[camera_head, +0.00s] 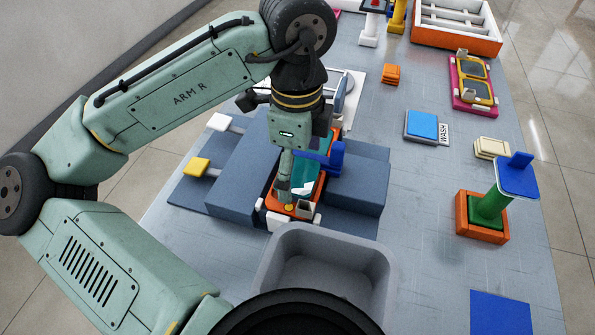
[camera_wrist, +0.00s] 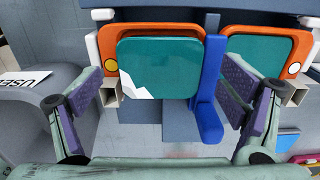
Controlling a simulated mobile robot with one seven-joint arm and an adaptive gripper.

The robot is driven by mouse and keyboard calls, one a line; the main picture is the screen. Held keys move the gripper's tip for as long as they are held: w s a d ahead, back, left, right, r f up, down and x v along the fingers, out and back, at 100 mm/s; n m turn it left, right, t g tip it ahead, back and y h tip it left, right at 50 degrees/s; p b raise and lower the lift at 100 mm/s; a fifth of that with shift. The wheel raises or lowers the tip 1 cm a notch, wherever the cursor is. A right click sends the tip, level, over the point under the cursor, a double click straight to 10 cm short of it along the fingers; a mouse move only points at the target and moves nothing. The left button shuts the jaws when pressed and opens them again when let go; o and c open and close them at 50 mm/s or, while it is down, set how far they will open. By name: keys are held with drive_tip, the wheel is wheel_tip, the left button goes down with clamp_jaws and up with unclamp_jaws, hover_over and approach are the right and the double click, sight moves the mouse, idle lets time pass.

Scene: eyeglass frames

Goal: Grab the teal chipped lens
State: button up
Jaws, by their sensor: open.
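The teal chipped lens (camera_wrist: 160,62) sits at the left opening of the orange eyeglass frame (camera_wrist: 108,58); its lower-left corner shows a white jagged chip. Its lower edge overhangs the frame's edge in the wrist view. My gripper (camera_wrist: 162,88) is open, with one purple-padded finger on each side of the lens and apart from it. A second teal lens (camera_wrist: 262,52) sits in the right opening. In the head view my gripper hangs over the frame (camera_head: 284,208) and partly hides it; the chipped lens (camera_head: 303,187) shows just beside a finger.
A blue upright piece (camera_wrist: 208,95) stands between the lenses, close to my right finger. A grey bin (camera_head: 268,258) stands in front, and a dark blue block (camera_head: 365,185) is to the right. A blue wash pad (camera_head: 424,126) and a green post (camera_head: 490,205) stand farther right.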

sight(297, 174)
drive_tip(key=shift+f, duration=0.1)
idle(0.3)
drive_tip(key=c, duration=1.1)
wheel_tip(297, 174, up, 4)
drive_tip(key=p, duration=0.4)
drive_tip(key=shift+r, duration=0.25)
drive_tip(key=s+a+p, duration=0.1)
drive_tip(key=s+a, duration=0.2)
drive_tip(key=a, duration=0.1)
drive_tip(key=s+a+p, duration=0.1)
drive_tip(key=s+a, duration=0.3)
drive_tip(key=s+a+r+p, duration=0.1)
drive_tip(key=s+a+p, duration=0.1)
drive_tip(key=s+a, duration=0.1)
drive_tip(key=shift+s+a, duration=0.2)
drive_tip(key=shift+a, duration=0.4)
